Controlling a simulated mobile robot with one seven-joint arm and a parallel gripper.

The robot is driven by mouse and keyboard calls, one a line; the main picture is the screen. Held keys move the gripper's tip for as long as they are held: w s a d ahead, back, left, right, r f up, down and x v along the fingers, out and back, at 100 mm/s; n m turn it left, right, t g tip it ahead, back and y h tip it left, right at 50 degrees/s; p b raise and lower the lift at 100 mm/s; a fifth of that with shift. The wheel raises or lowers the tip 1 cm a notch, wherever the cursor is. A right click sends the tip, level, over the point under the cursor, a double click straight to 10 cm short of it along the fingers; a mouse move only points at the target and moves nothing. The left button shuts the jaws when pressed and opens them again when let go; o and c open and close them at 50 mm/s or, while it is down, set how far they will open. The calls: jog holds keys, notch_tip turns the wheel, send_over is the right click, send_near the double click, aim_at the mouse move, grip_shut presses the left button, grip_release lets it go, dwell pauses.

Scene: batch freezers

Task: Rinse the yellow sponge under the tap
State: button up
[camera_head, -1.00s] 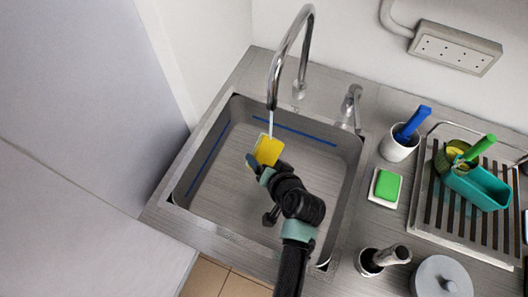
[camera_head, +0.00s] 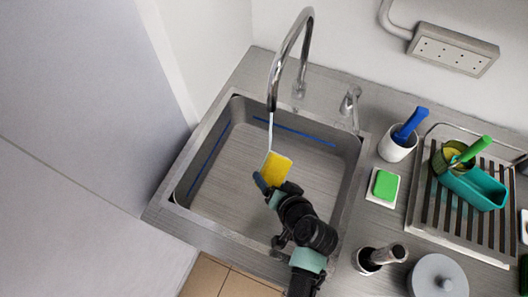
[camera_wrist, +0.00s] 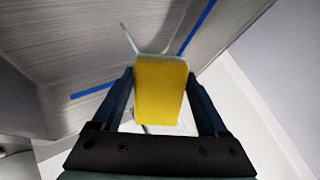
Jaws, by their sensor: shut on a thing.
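The yellow sponge (camera_head: 277,168) is in my gripper (camera_head: 266,184), above the sink basin (camera_head: 215,185). In the wrist view the sponge (camera_wrist: 160,88) sits between the two fingers of my gripper (camera_wrist: 160,100), which are shut on it. The chrome tap (camera_head: 290,50) arches over the sink from its back edge. A thin pale stream of water (camera_head: 270,132) falls from its spout and meets the sponge's upper left side. The tap's lever (camera_head: 349,101) stands on the counter right of the spout's base.
Right of the sink are a green sponge (camera_head: 385,185) on a white dish, a white cup (camera_head: 394,149) with a blue-handled brush, and a drying rack (camera_head: 425,203) with a teal container (camera_head: 470,189). A grey round lid (camera_head: 437,279) is at front right. A wall (camera_head: 70,90) stands close on the left.

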jog(key=shift+s+d, duration=0.5)
jog(key=shift+s, duration=0.3)
jog(key=shift+s+d, duration=0.45)
jog(key=shift+s, duration=0.35)
jog(key=shift+r, duration=0.1)
jog(key=p+v, duration=0.4)
jog(key=v, duration=0.2)
jog(key=shift+s, duration=0.25)
jog(key=shift+d, duration=0.1)
dwell(0.9)
jog(key=shift+w+a+r+m+t+h+b, duration=0.15)
jog(key=shift+w+a+m+t+h+b, duration=0.1)
jog(key=shift+w+a+m+h+b, duration=0.5)
jog(key=shift+w+a+r+m+t+h+b, duration=0.15)
jog(key=shift+a+m+h+b, duration=0.25)
jog(key=shift+m+h, duration=0.65)
jog(key=shift+w+a+r+m+t+h+b, duration=0.1)
jog(key=shift+w+a+m+t+h+b, duration=0.35)
jog(key=shift+m, duration=0.75)
